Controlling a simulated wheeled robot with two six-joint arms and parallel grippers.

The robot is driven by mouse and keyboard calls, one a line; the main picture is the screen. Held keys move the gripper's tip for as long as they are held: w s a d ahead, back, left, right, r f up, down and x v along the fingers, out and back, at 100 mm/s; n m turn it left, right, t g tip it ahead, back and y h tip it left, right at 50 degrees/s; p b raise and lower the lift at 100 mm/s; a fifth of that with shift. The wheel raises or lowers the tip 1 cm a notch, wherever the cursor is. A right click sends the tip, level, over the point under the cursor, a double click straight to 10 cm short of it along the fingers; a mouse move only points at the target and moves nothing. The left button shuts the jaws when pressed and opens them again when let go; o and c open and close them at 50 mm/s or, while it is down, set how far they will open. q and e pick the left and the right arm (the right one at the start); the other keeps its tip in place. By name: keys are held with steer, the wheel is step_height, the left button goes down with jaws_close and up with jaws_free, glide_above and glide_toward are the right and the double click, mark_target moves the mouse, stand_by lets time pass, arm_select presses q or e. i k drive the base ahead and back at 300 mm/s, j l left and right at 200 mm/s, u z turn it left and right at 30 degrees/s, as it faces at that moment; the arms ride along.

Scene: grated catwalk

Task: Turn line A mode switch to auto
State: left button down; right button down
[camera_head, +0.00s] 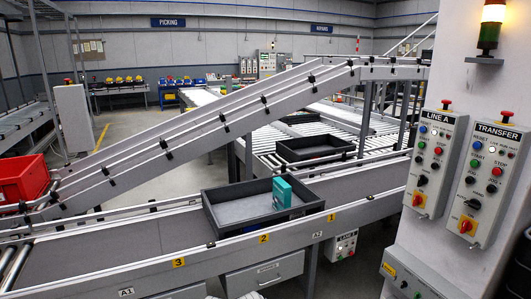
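The LINE A control box (437,160) is mounted on the left side of the pale column at the right. It has a red mushroom button on top, a blue button, a green button and a red button. Below these are black selector knobs (422,180) and a red-and-yellow rotary switch (417,199). The labels by the black knobs are too small to read, so I cannot tell which is the mode switch or where it points. Neither of my grippers is in view.
A similar TRANSFER box (489,183) is just right of LINE A. A stack light (491,28) glows above. A conveyor with a dark tray (224,234) holding a teal box (282,194) runs left of the column. A small control box (343,245) hangs below it.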

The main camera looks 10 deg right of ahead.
mark_target(423, 179)
steer(key=z, duration=1.45)
